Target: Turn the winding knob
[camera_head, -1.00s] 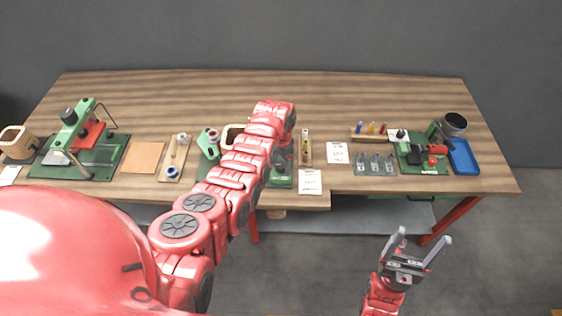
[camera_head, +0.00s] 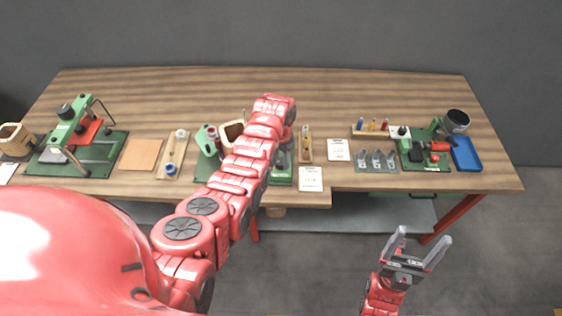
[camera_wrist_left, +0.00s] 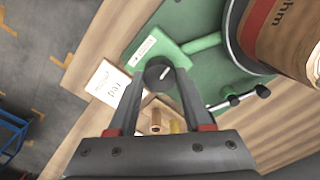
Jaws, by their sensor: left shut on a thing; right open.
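The winding knob (camera_wrist_left: 157,72) is a dark round knob with a white pointer line, on the green winding machine (camera_wrist_left: 205,62) in the left wrist view. My left gripper (camera_wrist_left: 156,82) is shut on the knob, with one finger on each side of it. In the head view my left arm covers the knob and most of the winding machine (camera_head: 212,177). My right gripper (camera_head: 414,252) is open and empty, in front of the table at the lower right.
A white card (camera_head: 311,178) lies at the table (camera_head: 330,95) edge. A green press (camera_head: 68,130) stands at the left, another green device (camera_head: 425,153) and a blue tray (camera_head: 466,154) at the right. The table's back is clear.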

